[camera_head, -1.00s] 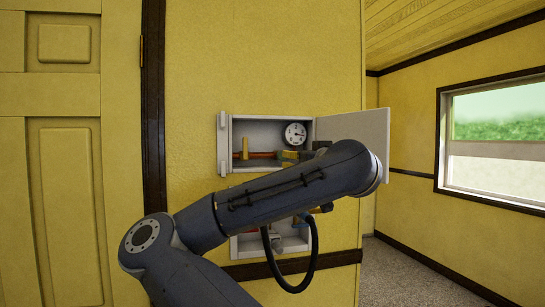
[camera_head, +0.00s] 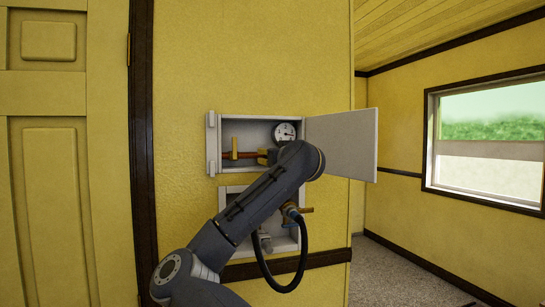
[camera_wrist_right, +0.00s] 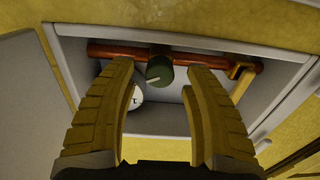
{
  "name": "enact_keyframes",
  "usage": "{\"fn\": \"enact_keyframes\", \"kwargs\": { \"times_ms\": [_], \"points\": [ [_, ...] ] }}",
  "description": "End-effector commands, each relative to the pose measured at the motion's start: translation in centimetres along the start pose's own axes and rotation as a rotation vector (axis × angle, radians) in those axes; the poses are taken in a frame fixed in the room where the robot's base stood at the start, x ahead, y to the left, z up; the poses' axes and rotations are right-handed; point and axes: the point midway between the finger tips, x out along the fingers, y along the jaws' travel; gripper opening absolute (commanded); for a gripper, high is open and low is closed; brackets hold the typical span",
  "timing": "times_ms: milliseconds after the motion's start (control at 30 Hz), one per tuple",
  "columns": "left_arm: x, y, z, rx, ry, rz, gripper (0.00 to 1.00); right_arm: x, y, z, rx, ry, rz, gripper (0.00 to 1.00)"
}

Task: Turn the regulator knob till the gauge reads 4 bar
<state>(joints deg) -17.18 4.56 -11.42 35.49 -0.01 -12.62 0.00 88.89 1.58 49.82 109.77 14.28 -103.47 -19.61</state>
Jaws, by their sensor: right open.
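The regulator knob (camera_wrist_right: 160,70) is dark green with a pale mark on its face, and sits on a copper-coloured pipe (camera_wrist_right: 120,52). My right gripper (camera_wrist_right: 160,67) is open, with one ribbed yellow finger on each side of the knob and visible gaps to both. The round white gauge (camera_head: 284,132) is in the upper wall box; its needle is too small to read. In the right wrist view the gauge (camera_wrist_right: 137,96) is partly hidden by a finger. In the head view my right arm hides the knob and most of the gripper. My left gripper is not in view.
The upper box (camera_head: 214,145) has its door (camera_head: 345,143) swung open to the right. A yellow valve handle (camera_wrist_right: 242,80) is on the pipe beside the gripper. A lower box (camera_head: 225,205) holds a tap with a black hose (camera_head: 303,260). A window is at right.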

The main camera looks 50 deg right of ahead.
Motion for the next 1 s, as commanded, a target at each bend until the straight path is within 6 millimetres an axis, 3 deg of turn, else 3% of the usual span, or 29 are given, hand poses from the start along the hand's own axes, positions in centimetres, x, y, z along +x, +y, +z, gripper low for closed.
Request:
{"fn": "enact_keyframes", "kwargs": {
  "times_ms": [500,900,1000],
  "points": [
    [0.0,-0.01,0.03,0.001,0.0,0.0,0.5,0.89,-0.01,0.01,0.0,0.0,0.0,0.53],
    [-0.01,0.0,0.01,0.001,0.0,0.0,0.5,0.88,-0.02,0.01,0.0,0.0,0.0,0.06],
    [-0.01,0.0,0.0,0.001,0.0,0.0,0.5,0.87,-0.02,-0.02,0.0,0.001,0.0,0.0]
  ]
}}
